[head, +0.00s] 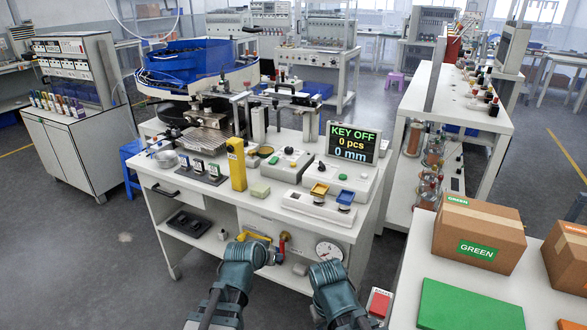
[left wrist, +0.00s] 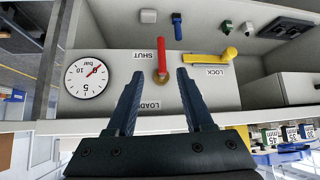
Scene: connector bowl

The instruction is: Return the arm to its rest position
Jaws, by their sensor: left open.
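My left gripper (head: 270,256) is at the front of the workbench, just below the red-handled valve. In the left wrist view my left gripper (left wrist: 161,72) is open and empty, fingers spread. The red valve handle (left wrist: 161,53) shows beyond the fingertips, between them in the picture; contact cannot be judged. It also shows in the head view (head: 283,237). My right arm (head: 335,290) reaches in at the bottom centre, near the gauge; its fingers are not clearly visible.
A yellow lever (left wrist: 208,57) marked LOCK and a pressure gauge (left wrist: 88,78) flank the valve. The workbench (head: 225,205) stands directly ahead. At the right, a table holds a cardboard box (head: 480,225) and a green mat (head: 468,306). Open floor (head: 110,265) lies left.

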